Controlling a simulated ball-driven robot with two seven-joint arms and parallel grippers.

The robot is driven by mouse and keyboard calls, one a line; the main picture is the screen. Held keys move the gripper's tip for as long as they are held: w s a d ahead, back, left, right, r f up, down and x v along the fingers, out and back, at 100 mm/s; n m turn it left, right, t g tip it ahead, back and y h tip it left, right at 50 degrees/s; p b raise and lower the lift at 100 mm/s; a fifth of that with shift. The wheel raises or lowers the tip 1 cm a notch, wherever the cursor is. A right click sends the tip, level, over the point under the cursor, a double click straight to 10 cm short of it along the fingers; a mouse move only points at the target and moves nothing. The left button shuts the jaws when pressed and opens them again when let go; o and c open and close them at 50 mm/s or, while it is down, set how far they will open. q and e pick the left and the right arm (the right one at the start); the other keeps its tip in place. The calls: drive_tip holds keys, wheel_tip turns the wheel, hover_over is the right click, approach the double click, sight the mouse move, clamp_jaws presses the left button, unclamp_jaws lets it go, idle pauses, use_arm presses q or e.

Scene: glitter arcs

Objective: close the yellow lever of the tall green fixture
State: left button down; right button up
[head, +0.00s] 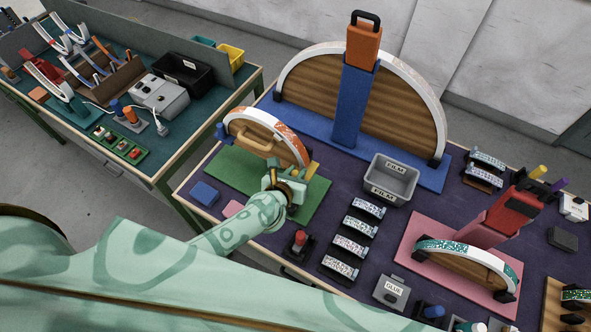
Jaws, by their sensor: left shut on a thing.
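The green fixture has a flat green base (240,172) and an upright wooden half-disc (252,136) with an orange and white strip over its curved edge. A blue clamp (221,132) stands at the strip's left end. The yellow lever (313,168) shows at the right end of the arch, just beyond my left gripper. My left gripper (298,174) is at that right end, shut on what looks like the yellow lever. The gripper body hides the fingertips' contact and part of the clamp there. My right gripper is not in view.
A larger blue fixture (355,105) stands behind, and a pink fixture (430,232) to the right. A grey film bin (390,178), a row of printed strips (356,229) and a red-knobbed block (299,243) lie near my left arm. A second bench (137,172) stands at left.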

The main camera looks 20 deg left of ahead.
use_arm(q)
drive_tip(key=c, duration=1.3)
unclamp_jaws()
drive_tip(key=shift+s+r, duration=0.2)
drive_tip(key=shift+s, duration=0.15)
drive_tip(key=p+v, duration=0.1)
drive_tip(key=v, duration=1.4)
drive_tip(key=shift+s, duration=0.2)
drive_tip(key=shift+a+r, duration=0.1)
drive_tip(key=shift+r, duration=0.05)
